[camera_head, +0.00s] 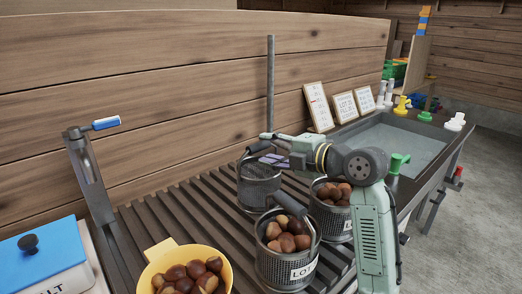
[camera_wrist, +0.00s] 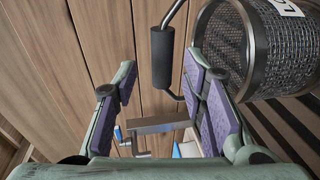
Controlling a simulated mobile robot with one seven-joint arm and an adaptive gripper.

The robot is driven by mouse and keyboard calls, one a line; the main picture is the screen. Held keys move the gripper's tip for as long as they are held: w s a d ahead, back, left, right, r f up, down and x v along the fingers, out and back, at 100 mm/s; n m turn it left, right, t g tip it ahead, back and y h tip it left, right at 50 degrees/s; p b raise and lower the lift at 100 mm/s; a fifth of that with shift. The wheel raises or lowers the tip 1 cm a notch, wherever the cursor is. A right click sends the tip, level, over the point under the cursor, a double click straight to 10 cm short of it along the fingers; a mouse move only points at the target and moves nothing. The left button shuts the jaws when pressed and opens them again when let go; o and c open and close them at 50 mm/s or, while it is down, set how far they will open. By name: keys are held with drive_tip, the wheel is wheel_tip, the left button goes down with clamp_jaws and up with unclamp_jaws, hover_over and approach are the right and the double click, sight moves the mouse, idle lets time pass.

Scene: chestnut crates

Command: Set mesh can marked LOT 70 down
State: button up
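An empty mesh can (camera_head: 258,190) stands on the slatted rack, with its side handle (camera_head: 258,146) up near my gripper (camera_head: 270,150). In the wrist view this can (camera_wrist: 285,55) is at the upper right, with part of a white label at the frame's top edge; its number is not readable. The dark handle grip (camera_wrist: 162,57) lies between the fingertips of my gripper (camera_wrist: 160,80), with clear gaps on both sides. My purple-padded fingers are open and hold nothing. I cannot tell which can is LOT 70.
Two mesh cans of chestnuts stand close by, one in front (camera_head: 278,270) with a partly hidden LOT label, one at right (camera_head: 347,222). A yellow bowl of chestnuts (camera_head: 158,251), a blue-lidded box (camera_head: 45,258) and a metal post (camera_head: 271,80) are around. A sink basin (camera_head: 440,133) lies right.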

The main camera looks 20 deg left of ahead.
drive_tip(key=b+v, duration=0.1)
drive_tip(key=v, duration=0.7)
drive_tip(key=shift+d, duration=0.1)
idle(1.2)
